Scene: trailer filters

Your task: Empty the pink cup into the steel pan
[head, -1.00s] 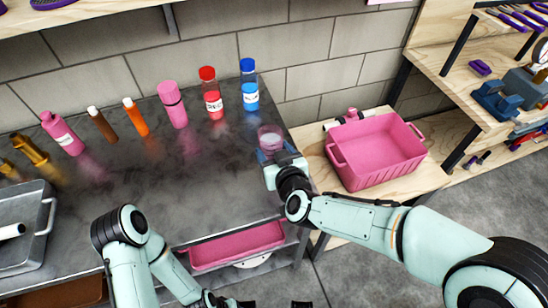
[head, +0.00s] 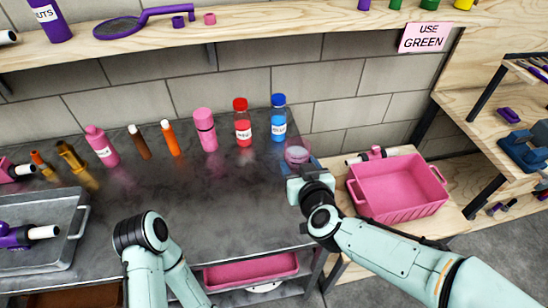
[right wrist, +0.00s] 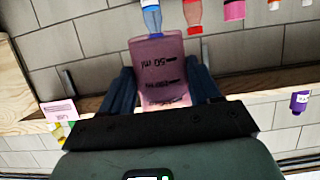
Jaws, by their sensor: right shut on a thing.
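The pink cup (head: 297,152) is translucent and stands out near the right end of the dark worktop. My right gripper (head: 303,168) is shut on it. In the right wrist view the cup (right wrist: 160,62), with 50 ml markings, sits between the two dark fingers (right wrist: 163,92). Its contents are hard to make out. The steel pan (head: 82,222) is a grey tray with a side handle at the far left of the worktop. A purple tool with a white roller (head: 25,235) lies in it. My left arm shows at the bottom, but its gripper is out of view.
Blue (head: 278,120), red (head: 243,124) and pink (head: 205,130) bottles stand along the back, with brown and orange ones further left. A pink bin (head: 400,188) is at the right. The middle of the worktop is clear. A shelf (head: 270,32) hangs above.

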